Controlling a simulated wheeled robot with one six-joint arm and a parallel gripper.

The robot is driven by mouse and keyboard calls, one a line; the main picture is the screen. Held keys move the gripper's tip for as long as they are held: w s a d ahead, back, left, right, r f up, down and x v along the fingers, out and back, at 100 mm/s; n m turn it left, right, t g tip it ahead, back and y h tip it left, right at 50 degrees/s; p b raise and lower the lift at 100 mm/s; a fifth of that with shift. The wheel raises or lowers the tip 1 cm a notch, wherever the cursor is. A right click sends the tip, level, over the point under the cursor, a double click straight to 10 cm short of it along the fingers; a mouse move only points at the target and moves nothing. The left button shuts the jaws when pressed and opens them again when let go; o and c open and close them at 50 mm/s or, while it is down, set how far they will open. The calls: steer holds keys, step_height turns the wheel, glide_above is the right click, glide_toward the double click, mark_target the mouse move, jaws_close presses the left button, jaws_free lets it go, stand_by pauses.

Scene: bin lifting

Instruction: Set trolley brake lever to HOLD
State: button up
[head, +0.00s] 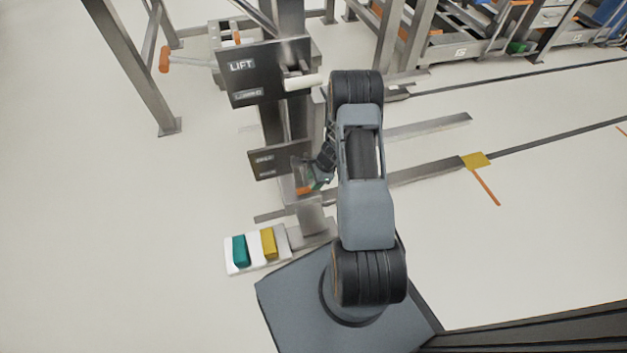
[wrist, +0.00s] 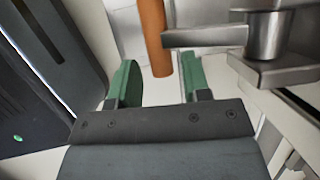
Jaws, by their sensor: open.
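An orange lever handle (head: 304,190) sits just below a small dark panel (head: 272,161) on the metal post; the panel's two label lines are too small to read surely. In the wrist view the orange handle (wrist: 153,35) hangs from the top, beside a metal arm (wrist: 205,36) on a round pivot (wrist: 264,36). My gripper (head: 319,182) is at the handle's right in the head view, partly hidden by my arm. In the wrist view my gripper (wrist: 158,78) has its green fingers apart, with the handle's lower end showing between them. I cannot tell whether they touch.
Above is a dark panel marked LIFT (head: 252,75) with a white handle (head: 303,81). Another orange-tipped lever (head: 164,58) sticks out left. A white pedal base (head: 232,267) with teal and yellow pedals stands below. Floor at left is clear.

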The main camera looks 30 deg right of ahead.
steer(key=o, duration=0.7)
steer(key=shift+s, duration=0.1)
steer(key=shift+s+d+r+p, duration=0.6)
steer(key=shift+s+r, duration=0.75)
steer(key=shift+s, duration=0.85)
steer(key=shift+s+d+r+p, duration=0.65)
steer(key=shift+s+r, duration=0.7)
steer(key=shift+s, duration=0.8)
steer(key=shift+s+d+r+p, duration=0.6)
steer(key=shift+s+r, duration=0.75)
steer(key=shift+s, duration=0.85)
steer(key=shift+a, duration=0.15)
steer(key=shift+r, duration=0.1)
steer(key=p+v, duration=0.6)
steer(key=v, duration=0.7)
steer(key=shift+r, duration=0.3)
